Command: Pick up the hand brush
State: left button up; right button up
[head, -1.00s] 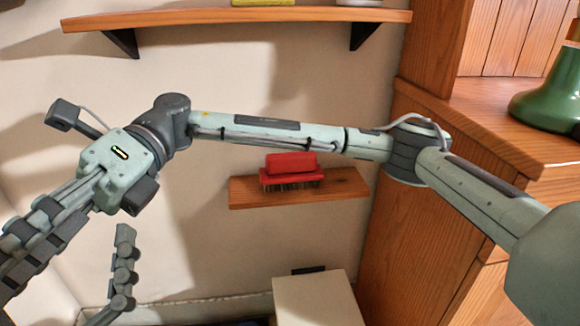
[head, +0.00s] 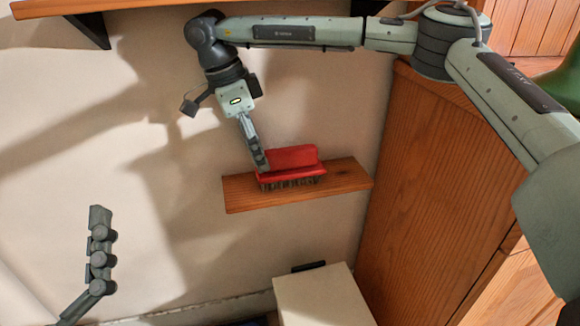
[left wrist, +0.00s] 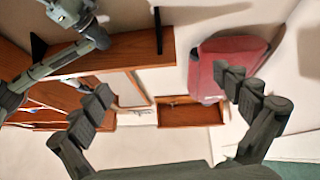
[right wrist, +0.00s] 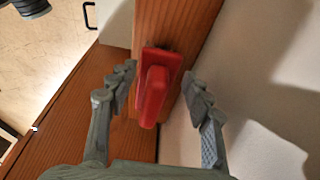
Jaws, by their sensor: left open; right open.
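The hand brush (head: 292,160) is red with dark bristles underneath. It rests bristles down on a small wooden wall shelf (head: 345,178). My right gripper (head: 258,158) points down at the brush's left end in the head view. In the right wrist view the open fingers (right wrist: 160,88) stand either side of the red brush (right wrist: 153,95), which shows beyond and between them. I cannot tell whether a finger touches it. My left gripper is open and empty in the left wrist view (left wrist: 168,105); one finger shows at lower left in the head view (head: 100,250).
A longer shelf (head: 160,5) on dark brackets runs above. A wooden cabinet (head: 410,190) stands close to the right of the small shelf. A pale box (head: 322,297) is below. A large red object (left wrist: 215,65) shows in the left wrist view.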

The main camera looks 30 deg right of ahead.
aim_at(287, 148)
jog(key=d, duration=0.2)
jog(key=s+d, duration=0.1)
jog(key=d, duration=0.1)
jog(key=d+f, duration=0.1)
jog(key=d, duration=0.1)
jog(key=shift+s+b, duration=0.35)
jog(key=shift+f, duration=0.1)
jog(key=shift+c, duration=0.6)
grip_shut()
